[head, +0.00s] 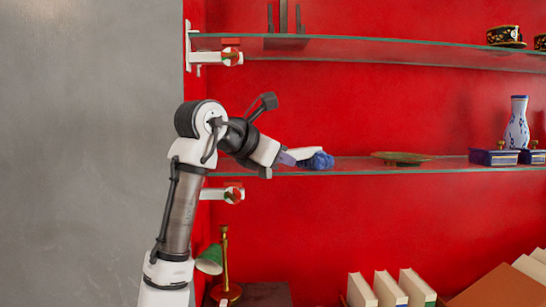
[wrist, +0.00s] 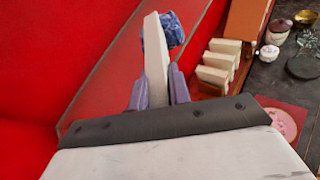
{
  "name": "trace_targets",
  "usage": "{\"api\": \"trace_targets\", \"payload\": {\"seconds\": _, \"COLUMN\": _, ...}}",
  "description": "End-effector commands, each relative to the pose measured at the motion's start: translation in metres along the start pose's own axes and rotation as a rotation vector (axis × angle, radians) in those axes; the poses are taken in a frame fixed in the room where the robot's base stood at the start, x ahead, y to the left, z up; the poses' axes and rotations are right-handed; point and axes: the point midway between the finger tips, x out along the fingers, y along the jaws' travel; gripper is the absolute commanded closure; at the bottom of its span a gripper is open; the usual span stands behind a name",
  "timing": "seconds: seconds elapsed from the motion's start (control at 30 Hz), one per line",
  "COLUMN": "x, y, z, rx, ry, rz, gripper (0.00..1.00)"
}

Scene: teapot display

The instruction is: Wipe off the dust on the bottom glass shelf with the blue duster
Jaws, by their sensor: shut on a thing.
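The blue duster (head: 318,161) is at the left part of the bottom glass shelf (head: 357,169). It has a pale handle and a dark blue head, which also shows in the wrist view (wrist: 173,30). My gripper (head: 287,157) is shut on the pale handle, with its purple fingers on both sides of it in the wrist view (wrist: 157,90). The duster's head is at about shelf height; I cannot tell whether it touches the glass. The shelf shows as a see-through strip in the wrist view (wrist: 108,72). I cannot make out any dust on it.
A shallow green dish (head: 401,158) stands on the bottom shelf to the duster's right. Farther right are a blue-and-white vase (head: 517,125) and dark blue boxes (head: 493,157). The upper glass shelf (head: 370,52) is above. Pale books (head: 389,289) and a green lamp (head: 210,260) are below.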

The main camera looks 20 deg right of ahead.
Motion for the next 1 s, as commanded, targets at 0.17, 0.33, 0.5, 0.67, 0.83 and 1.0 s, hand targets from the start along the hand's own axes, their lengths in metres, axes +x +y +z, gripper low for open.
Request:
{"api": "trace_targets", "payload": {"seconds": 0.17, "x": 0.008, "y": -0.007, "z": 0.004, "rx": 0.001, "ry": 0.004, "rz": -0.005, "gripper": 1.0}}
{"api": "trace_targets", "payload": {"seconds": 0.33, "x": 0.018, "y": -0.017, "z": 0.012, "rx": 0.002, "ry": 0.003, "rz": -0.005, "gripper": 1.0}}
{"api": "trace_targets", "payload": {"seconds": 0.5, "x": 0.023, "y": -0.022, "z": 0.016, "rx": 0.001, "ry": 0.003, "rz": -0.003, "gripper": 1.0}}
{"api": "trace_targets", "payload": {"seconds": 0.67, "x": 0.023, "y": -0.021, "z": 0.014, "rx": 0.0, "ry": 0.003, "rz": -0.002, "gripper": 1.0}}
{"api": "trace_targets", "payload": {"seconds": 0.83, "x": 0.017, "y": -0.015, "z": 0.01, "rx": -0.002, "ry": 0.005, "rz": -0.002, "gripper": 1.0}}
{"api": "trace_targets", "payload": {"seconds": 1.0, "x": 0.006, "y": -0.005, "z": 0.003, "rx": -0.003, "ry": 0.005, "rz": -0.001, "gripper": 1.0}}
